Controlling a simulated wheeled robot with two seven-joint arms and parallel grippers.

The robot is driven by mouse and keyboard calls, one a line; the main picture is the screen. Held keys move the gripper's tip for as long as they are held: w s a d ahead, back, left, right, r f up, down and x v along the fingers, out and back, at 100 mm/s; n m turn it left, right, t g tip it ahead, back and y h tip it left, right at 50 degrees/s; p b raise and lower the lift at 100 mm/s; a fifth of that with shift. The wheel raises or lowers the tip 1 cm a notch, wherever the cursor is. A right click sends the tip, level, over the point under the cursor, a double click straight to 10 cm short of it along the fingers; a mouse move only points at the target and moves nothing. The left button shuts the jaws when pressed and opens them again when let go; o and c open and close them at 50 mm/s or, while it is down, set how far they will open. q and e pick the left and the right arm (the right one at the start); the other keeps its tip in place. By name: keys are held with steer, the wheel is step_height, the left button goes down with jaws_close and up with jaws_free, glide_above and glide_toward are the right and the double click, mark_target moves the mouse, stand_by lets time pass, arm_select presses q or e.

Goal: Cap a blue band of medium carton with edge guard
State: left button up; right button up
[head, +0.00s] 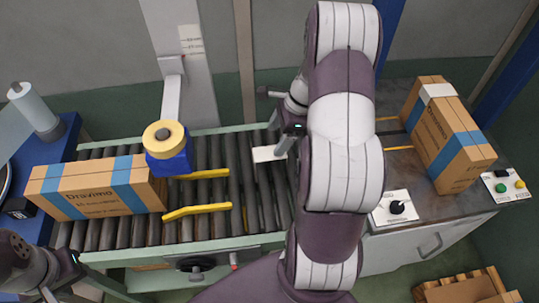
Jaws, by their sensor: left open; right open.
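One brown carton (97,186) with two blue bands lies on the conveyor at the left. Another brown carton (425,125) with two blue bands lies on the metal worktop at the right. A white edge guard (438,91) sits over the far-end band of that right carton; its near band (468,140) is bare. My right gripper (282,150) is open above the rollers, partly hidden by my arm. A flat white piece (265,154) shows beside it; I cannot tell whether they touch. My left gripper (68,268) is open at the lower left, near the conveyor's front edge.
A tape head with a yellow roll (163,137) hangs over the conveyor (250,205) by the left carton.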

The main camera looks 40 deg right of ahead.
mark_target(271, 152)
steer(key=x, duration=0.5)
steer(key=shift+s+a+f+b, duration=0.1)
steer(key=shift+s+f+b, duration=0.2)
steer(key=shift+f, duration=0.05)
steer(key=shift+f, duration=0.2)
steer(key=c, duration=1.1)
